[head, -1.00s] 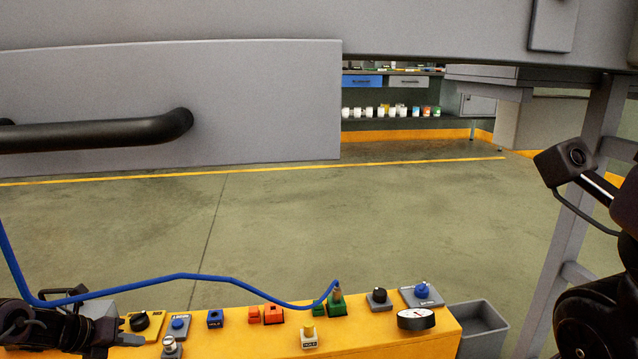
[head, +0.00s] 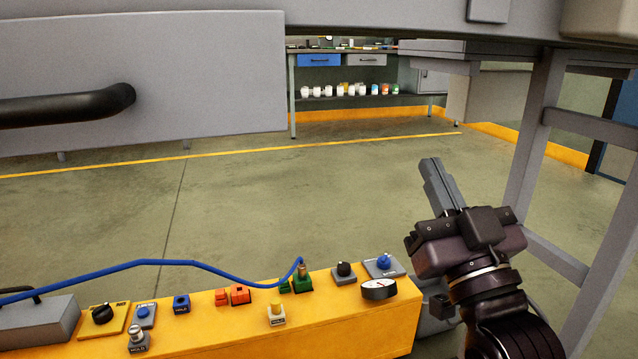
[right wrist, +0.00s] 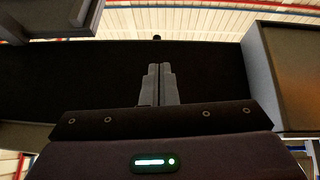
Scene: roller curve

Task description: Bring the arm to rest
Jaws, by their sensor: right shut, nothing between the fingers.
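My right gripper (head: 441,184) is raised at the right of the head view, its grey fingers pointing up and slightly left. It is to the right of and above the yellow control panel (head: 345,330). In the right wrist view its two fingers (right wrist: 158,84) stand side by side, closed together with nothing between them. My left gripper is not in the head view.
A large grey machine body (head: 140,75) with a black handle (head: 70,105) hangs above. A grey frame post (head: 535,140) stands at right. Open floor lies between.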

